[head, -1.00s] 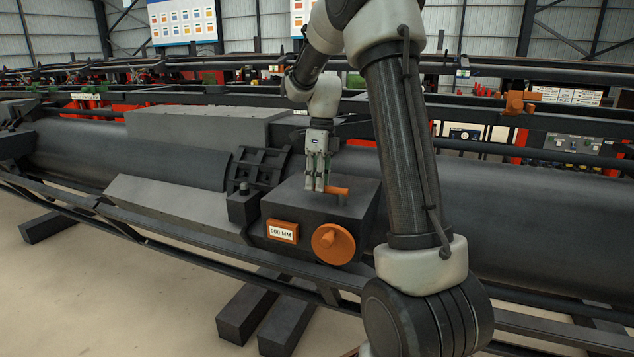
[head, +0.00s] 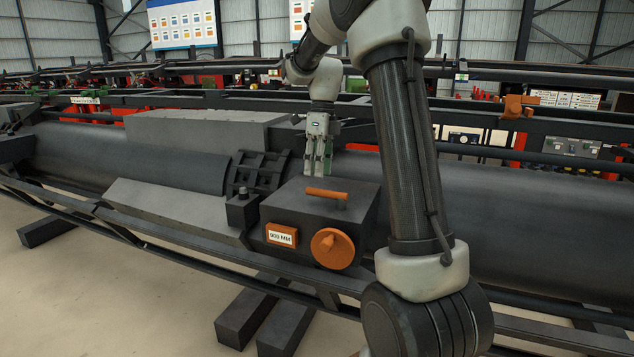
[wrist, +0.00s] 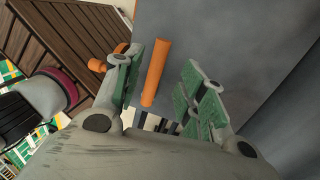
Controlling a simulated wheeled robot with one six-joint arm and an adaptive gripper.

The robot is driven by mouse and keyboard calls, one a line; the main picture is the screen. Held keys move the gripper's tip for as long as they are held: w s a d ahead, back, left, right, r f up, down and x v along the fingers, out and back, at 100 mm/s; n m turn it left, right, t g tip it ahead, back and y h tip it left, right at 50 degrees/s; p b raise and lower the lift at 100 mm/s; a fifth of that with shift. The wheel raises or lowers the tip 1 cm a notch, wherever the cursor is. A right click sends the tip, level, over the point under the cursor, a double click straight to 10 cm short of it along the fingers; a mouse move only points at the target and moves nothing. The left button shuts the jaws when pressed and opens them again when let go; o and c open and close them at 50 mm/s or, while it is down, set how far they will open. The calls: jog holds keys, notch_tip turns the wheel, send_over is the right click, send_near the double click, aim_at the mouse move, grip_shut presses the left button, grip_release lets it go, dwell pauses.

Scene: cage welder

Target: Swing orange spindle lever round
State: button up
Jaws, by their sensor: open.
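The orange spindle lever (head: 327,196) lies across the top of a dark box housing (head: 308,210), its bar running roughly left to right in the head view. In the wrist view the lever (wrist: 156,72) shows as an orange bar, seen between my gripper's fingers and apart from them. My gripper (head: 319,170) is open and empty, pointing down above and behind the lever. Its green-padded fingers (wrist: 163,95) stand apart in the wrist view. An orange round knob (head: 332,248) sits on the housing's front face.
An orange-framed label reading 900 MM (head: 281,235) is on the housing's front. A small dark block (head: 242,208) stands at its left. A large dark pipe (head: 500,215) runs behind, with rails (head: 560,328) along the front.

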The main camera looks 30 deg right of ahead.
notch_tip(320, 180, up, 7)
jog(key=d, duration=0.1)
jog(key=shift+w+f, duration=0.15)
jog(key=shift+w, duration=0.25)
jog(key=s+a+f+n+t, duration=0.1)
jog(key=s+a+n+t, duration=0.1)
jog(key=s+n, duration=0.7)
jog(key=s+a+f+n+t+h, duration=0.1)
jog(key=s+a+n+t, duration=0.1)
jog(key=s+n, duration=0.8)
jog(key=s+a+f+n+t, duration=0.1)
jog(key=s+a+n, duration=0.1)
jog(key=s+n, duration=0.7)
jog(key=shift+s+a+f+n+t+h, duration=0.2)
jog(key=shift+a+f+n+t+h, duration=0.1)
jog(key=shift+f+t+h, duration=0.1)
